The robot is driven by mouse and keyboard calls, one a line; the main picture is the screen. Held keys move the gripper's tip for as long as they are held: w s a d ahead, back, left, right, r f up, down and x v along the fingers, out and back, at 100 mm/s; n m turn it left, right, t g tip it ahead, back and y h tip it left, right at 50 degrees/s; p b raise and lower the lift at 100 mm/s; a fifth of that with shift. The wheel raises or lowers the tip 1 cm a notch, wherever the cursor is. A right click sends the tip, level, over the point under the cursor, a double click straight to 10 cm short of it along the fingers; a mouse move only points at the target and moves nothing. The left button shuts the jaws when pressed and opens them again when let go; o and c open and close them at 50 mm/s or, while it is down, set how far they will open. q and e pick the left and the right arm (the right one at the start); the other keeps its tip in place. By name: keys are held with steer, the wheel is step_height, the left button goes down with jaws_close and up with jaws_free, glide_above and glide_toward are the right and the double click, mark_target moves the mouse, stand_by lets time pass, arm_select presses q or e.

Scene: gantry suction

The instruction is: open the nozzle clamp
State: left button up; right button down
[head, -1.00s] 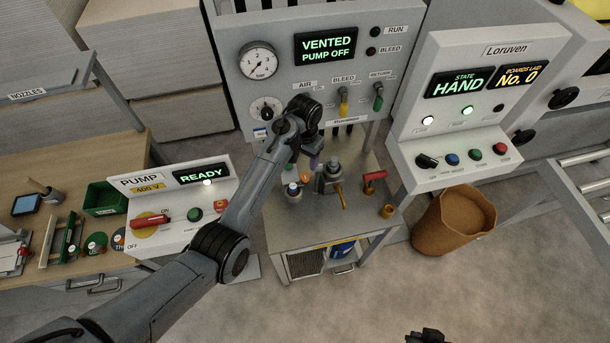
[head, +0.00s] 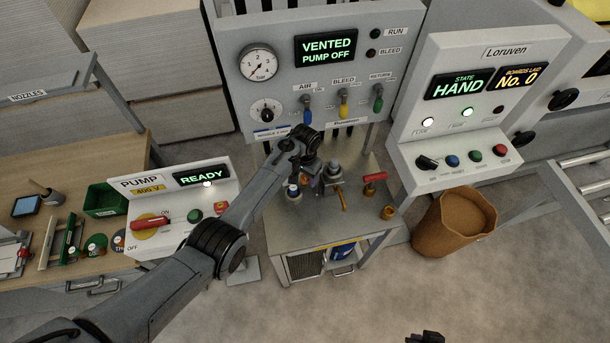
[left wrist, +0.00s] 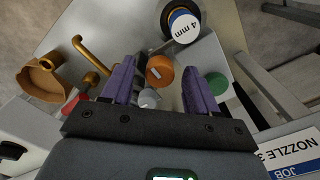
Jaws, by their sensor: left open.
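A grey fixture (head: 332,176) with a bent brass rod (head: 343,199) stands on the small grey table in the head view; it looks like the nozzle clamp. The brass rod also shows at upper left in the left wrist view (left wrist: 92,55). My left gripper (head: 308,178) is low over the table, just left of the fixture. In the left wrist view its purple fingers (left wrist: 160,68) are apart. An orange round piece (left wrist: 160,70) shows between them, with grey parts partly hidden; I see no grip on anything. A dark piece, apparently my right gripper (head: 425,338), barely shows at the bottom edge.
A red-handled part (head: 374,177) and a brass cup (head: 387,212) stand right of the fixture. A "4 mm" piece (left wrist: 185,27) and a green disc (left wrist: 217,84) are near my fingers. The valve panel (head: 330,90) rises behind; a brown bin (head: 455,220) stands right.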

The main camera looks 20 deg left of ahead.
arm_select(q)
steer(key=c, duration=1)
steer(key=shift+c, duration=0.2)
steer(key=m+p, duration=0.1)
steer(key=m, duration=0.2)
steer(key=shift+m, duration=0.3)
steer(key=m, duration=0.3)
steer(key=shift+m, duration=0.3)
steer(key=m, duration=0.3)
steer(key=shift+f+m, duration=0.1)
steer(key=shift+m, duration=0.2)
steer(key=m+b, duration=0.1)
steer(key=m, duration=0.3)
steer(key=shift+m, duration=0.4)
